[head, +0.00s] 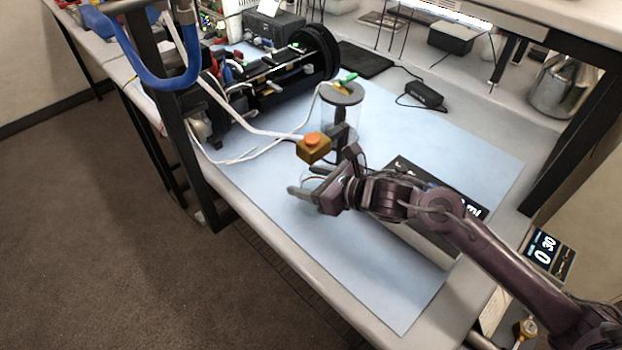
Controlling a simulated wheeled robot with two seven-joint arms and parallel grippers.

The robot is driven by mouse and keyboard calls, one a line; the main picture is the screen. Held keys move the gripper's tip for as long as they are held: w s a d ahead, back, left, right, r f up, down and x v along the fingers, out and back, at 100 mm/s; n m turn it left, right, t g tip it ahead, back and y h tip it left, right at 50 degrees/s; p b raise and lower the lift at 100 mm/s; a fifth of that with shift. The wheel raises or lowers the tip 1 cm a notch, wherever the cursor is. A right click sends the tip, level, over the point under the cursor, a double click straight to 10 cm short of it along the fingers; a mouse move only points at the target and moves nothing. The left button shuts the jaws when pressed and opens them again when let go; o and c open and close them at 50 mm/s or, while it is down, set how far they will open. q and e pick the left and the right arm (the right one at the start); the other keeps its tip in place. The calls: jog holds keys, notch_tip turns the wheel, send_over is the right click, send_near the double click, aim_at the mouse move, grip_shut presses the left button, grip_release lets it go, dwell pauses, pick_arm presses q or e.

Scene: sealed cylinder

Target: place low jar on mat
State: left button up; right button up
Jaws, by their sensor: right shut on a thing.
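My right gripper (321,176) is over the left middle of the blue mat (270,192). Its fingers are closed on a small clear thing (311,178), which looks like the low jar and is mostly hidden by the fingers. I cannot tell whether its base touches the mat. A clear upright cylinder (341,120) with a grey lid and a green-handled valve stands on the mat just behind the gripper. My left gripper is not in view.
A yellow box with an orange button (313,147) is close behind the gripper. A dark-topped box (432,225) lies under my right forearm. The mat's front strip is clear.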

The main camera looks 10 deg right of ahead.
jog(key=o, duration=0.8)
jog(key=shift+f, duration=0.1)
jog(key=shift+o, duration=0.5)
jog(key=shift+w+d, duration=0.2)
jog(key=shift+s+a, duration=0.1)
jog(key=shift+r+p, duration=0.3)
jog(key=shift+p, duration=0.15)
jog(key=b+v, duration=0.2)
jog(key=v, duration=1)
jog(key=shift+b, duration=0.3)
jog(key=shift+f, duration=0.1)
